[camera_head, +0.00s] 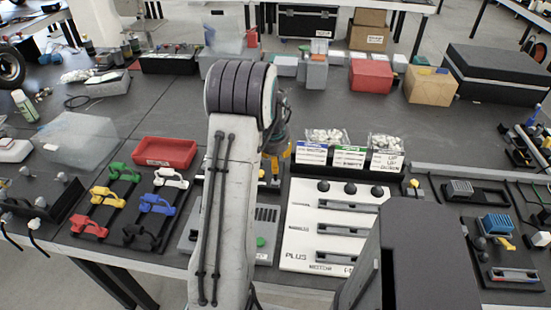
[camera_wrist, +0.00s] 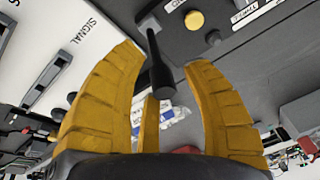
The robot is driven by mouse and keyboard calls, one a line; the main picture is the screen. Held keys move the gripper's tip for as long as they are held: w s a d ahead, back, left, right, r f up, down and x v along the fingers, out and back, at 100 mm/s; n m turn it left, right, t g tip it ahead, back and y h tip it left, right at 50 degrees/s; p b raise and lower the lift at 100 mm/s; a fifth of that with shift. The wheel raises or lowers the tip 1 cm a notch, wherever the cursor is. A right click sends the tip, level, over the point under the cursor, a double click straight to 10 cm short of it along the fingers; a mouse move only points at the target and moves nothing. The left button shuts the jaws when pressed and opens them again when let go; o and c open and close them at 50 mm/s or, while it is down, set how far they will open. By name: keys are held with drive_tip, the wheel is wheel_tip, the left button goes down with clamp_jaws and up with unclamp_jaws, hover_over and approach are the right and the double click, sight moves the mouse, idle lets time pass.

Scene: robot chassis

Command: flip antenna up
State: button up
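In the wrist view a black antenna (camera_wrist: 157,62), a slim rod with a thicker end, points in between the yellow fingers of my gripper (camera_wrist: 165,80). The fingers are spread, with visible gaps on both sides of the rod, and I see no clear contact. The antenna's base lies near the top edge of that view, on a dark grey panel (camera_wrist: 225,75). In the head view my gripper (camera_head: 278,152) is mostly behind my arm, above the panel row; only some yellow shows. The antenna cannot be made out there.
A yellow button (camera_wrist: 194,20) and a dark knob sit beside the antenna. A white panel with slots and knobs (camera_head: 300,237) stands right of my arm. A red tray (camera_head: 164,152) and coloured clamps lie left. Bins with bags (camera_head: 348,158) stand behind the white panel.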

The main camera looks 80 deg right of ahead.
drive_tip(key=v, duration=1.2)
idle(1.1)
